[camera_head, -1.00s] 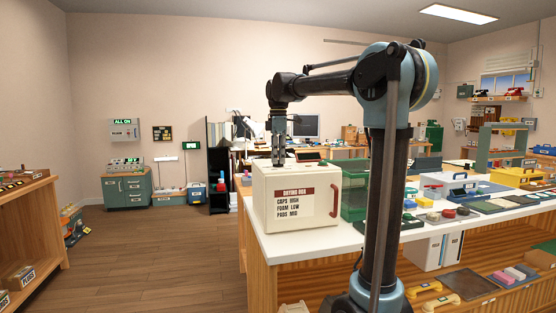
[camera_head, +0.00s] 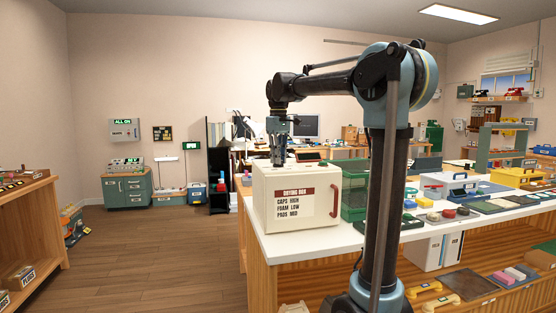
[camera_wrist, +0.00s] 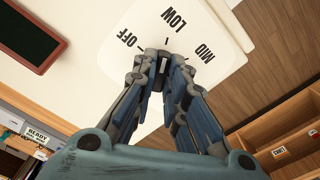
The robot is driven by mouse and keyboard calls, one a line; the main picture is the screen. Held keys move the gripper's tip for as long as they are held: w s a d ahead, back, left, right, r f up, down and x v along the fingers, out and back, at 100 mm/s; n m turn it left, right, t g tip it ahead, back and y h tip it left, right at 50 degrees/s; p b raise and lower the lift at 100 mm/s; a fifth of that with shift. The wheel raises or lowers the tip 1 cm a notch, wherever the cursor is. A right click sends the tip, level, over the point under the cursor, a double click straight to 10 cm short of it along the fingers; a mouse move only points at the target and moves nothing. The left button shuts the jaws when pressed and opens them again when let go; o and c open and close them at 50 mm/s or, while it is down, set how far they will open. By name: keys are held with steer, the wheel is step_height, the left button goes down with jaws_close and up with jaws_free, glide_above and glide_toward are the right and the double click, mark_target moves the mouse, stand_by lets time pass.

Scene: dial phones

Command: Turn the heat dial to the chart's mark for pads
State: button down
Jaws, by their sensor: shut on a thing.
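The drying box (camera_head: 262,200) is a cream box on the near left end of the white counter. The chart (camera_head: 294,204) on its front reads caps high, foam low, pads mid. In the wrist view the box's top shows a white dial plate (camera_wrist: 225,25) with OFF, LOW and MID printed around the dial and a short tick by each. My gripper (camera_head: 277,163) points straight down onto the top of the box. In the wrist view my gripper (camera_wrist: 160,62) is shut on the heat dial. The fingers hide most of the dial, and I cannot tell where its pointer stands.
A green crate (camera_head: 354,204) stands right of the box. Small coloured parts and a white case (camera_head: 449,185) sit further right on the counter. Open floor (camera_head: 150,245) lies to the left.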

steer(key=m, duration=0.6)
steer(key=shift+w+m, duration=0.15)
steer(key=shift+m, duration=0.15)
steer(key=m, duration=0.5)
steer(key=shift+m, duration=0.3)
steer(key=c, duration=1.6)
jaws_free()
step_height(320, 180, up, 12)
steer(key=shift+d+f, duration=0.1)
